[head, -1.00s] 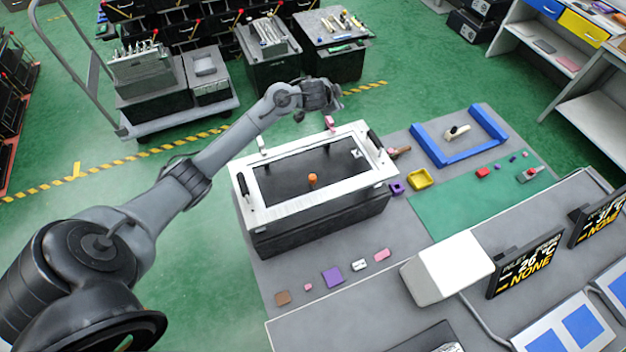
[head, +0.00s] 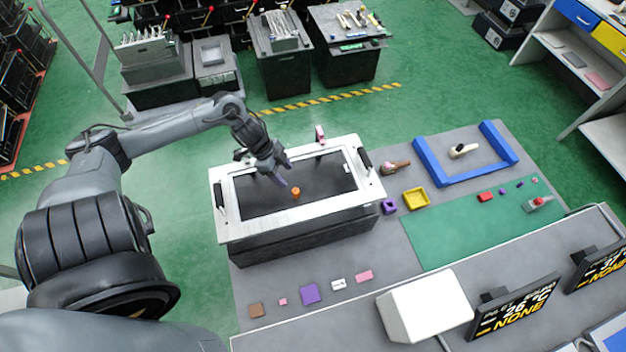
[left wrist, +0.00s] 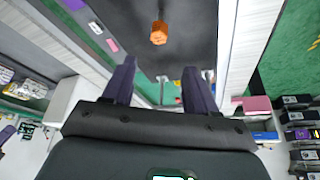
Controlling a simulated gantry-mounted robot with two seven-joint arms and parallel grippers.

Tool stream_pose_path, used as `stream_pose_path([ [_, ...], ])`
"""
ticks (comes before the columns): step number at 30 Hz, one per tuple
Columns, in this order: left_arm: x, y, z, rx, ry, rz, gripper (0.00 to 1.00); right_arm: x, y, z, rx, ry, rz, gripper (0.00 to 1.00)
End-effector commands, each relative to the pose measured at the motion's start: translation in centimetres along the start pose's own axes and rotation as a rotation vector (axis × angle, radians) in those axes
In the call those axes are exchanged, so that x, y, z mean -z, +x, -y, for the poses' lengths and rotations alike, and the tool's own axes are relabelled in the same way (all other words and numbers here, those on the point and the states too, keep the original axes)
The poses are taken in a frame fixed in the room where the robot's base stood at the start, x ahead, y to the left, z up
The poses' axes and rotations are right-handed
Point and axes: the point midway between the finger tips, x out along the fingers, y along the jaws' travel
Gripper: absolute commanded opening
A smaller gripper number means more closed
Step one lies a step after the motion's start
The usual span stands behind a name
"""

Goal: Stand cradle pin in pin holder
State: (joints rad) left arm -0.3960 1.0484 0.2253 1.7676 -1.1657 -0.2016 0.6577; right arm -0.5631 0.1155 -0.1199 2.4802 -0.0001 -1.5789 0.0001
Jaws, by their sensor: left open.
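A small orange pin-like piece (head: 296,193) stands in the dark recess of a white-framed box (head: 290,226); it also shows in the left wrist view (left wrist: 158,33). It looks like the cradle pin. My left gripper (head: 285,171) is over the recess, behind and left of the orange piece in the head view, apart from it. Its two dark fingers (left wrist: 160,72) are spread with nothing between them. A small purple block with an opening (head: 388,206) sits right of the box; I cannot tell if it is the pin holder. My right gripper is not in view.
The box has black handles (head: 364,158) at its ends and a pink piece (head: 320,133) at its far edge. A yellow tray (head: 416,198), a blue U-shaped frame (head: 440,177) and a green mat (head: 440,240) lie to the right. Small coloured blocks lie in front.

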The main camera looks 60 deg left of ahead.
Motion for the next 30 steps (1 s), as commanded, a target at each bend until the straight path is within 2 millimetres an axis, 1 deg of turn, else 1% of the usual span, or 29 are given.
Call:
stream_pose_path([
  [1,-0.4,0.2,-0.4,-0.006,0.003,0.009,0.57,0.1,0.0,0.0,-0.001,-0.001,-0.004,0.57],
  [3,-0.7,0.7,-0.6,-0.008,0.005,0.014,0.57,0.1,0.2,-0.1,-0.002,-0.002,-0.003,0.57],
  [9,-0.7,3.4,-0.6,-0.008,0.006,0.014,0.57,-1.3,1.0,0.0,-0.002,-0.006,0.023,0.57],
  [12,-0.8,4.6,-0.6,-0.007,0.005,0.015,0.57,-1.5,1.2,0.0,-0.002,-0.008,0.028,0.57],
  [20,-0.8,6.0,-0.5,-0.007,0.006,0.016,0.57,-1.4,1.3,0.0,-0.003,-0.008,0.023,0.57],
  [30,-0.9,10.0,-0.5,-0.007,0.005,0.015,0.57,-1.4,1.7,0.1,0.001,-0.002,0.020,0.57],
])
